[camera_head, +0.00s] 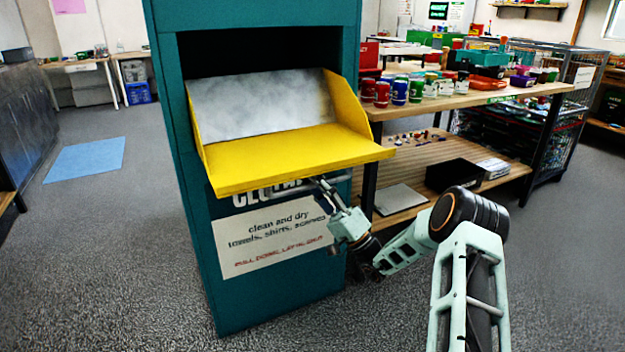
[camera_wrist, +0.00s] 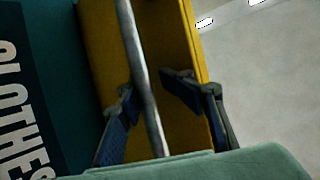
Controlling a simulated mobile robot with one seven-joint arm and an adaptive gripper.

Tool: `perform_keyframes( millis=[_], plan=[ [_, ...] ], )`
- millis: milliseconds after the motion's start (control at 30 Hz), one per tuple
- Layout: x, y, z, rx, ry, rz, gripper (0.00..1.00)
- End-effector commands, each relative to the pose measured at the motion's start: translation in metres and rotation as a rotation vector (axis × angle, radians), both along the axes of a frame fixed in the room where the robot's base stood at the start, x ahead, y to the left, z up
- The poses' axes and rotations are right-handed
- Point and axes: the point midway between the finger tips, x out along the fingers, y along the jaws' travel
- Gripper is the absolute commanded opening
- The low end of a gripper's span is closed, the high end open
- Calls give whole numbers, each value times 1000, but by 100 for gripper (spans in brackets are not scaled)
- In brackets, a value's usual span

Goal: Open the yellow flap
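The yellow flap (camera_head: 290,150) on the teal clothes bin (camera_head: 185,130) is tipped down, its front panel lying nearly level and its side walls standing up beside a dark opening. In the wrist view the yellow flap (camera_wrist: 98,40) fills the middle behind a metal handle bar (camera_wrist: 133,40). My gripper (camera_head: 322,190) is below the flap's front right part, at the handle. In the wrist view the fingers of my gripper (camera_wrist: 148,84) stand apart, one on each side of the bar, with gaps visible. The handle is partly hidden under the flap in the head view.
A wooden workbench (camera_head: 480,98) with several cans stands close to the right of the bin, with a lower shelf (camera_head: 455,165) beneath. Grey carpet is clear to the left, where a blue mat (camera_head: 86,159) lies.

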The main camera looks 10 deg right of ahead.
Motion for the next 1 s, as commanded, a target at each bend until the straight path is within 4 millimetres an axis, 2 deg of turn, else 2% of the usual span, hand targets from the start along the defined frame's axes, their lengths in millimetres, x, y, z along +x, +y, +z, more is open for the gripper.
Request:
perform_keyframes(
  millis=[167,500,700,1000],
  plan=[
    [-3,-5,-5,2,-2,-2,30],
    [-33,-43,-54,3,2,-3,30],
    [-47,-60,-77,2,1,-2,30],
    [-53,-66,-86,0,0,0,30]
  ],
)
